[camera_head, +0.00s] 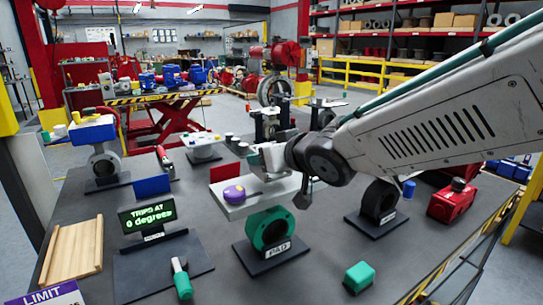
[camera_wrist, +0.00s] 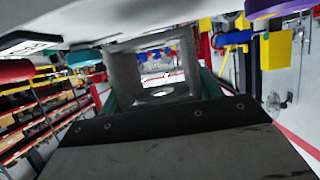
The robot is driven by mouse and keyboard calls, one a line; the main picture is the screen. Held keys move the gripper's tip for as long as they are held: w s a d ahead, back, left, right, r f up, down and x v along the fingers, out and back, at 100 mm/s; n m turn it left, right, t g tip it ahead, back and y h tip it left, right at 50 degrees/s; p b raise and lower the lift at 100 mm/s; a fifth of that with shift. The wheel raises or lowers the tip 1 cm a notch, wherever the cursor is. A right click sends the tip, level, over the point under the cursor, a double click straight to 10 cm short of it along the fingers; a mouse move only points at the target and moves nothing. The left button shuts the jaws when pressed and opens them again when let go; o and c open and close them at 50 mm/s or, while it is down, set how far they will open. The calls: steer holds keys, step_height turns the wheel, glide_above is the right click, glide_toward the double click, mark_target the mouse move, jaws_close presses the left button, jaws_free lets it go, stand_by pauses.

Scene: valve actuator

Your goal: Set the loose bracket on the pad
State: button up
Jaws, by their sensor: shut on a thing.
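The loose bracket, a light grey plate (camera_head: 245,207), lies roughly level directly over the green ring-shaped stand marked PAD (camera_head: 270,240). A purple knob with a yellow top (camera_head: 234,194) sits on the plate's left part. My gripper (camera_head: 268,162) reaches in from the right and is shut on a grey upright part at the plate's back. Whether the plate touches the pad or hangs just above it cannot be told. In the wrist view, two grey fingers (camera_wrist: 155,75) stand over a dark screwed body, and a pale slab runs along the top. The grip contact is unclear there.
A black ring valve (camera_head: 380,203) and a red box (camera_head: 453,202) stand to the right. A green block (camera_head: 359,277) lies in front. The trip display (camera_head: 148,217), a green-handled tool (camera_head: 181,278) and a wooden board (camera_head: 73,250) are left. Dark tabletop between is bare.

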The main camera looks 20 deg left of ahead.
steer(key=shift+f, duration=1)
stand_by(0.4)
steer(key=o, duration=1.4)
steer(key=v, duration=0.8)
steer(key=shift+f, duration=0.1)
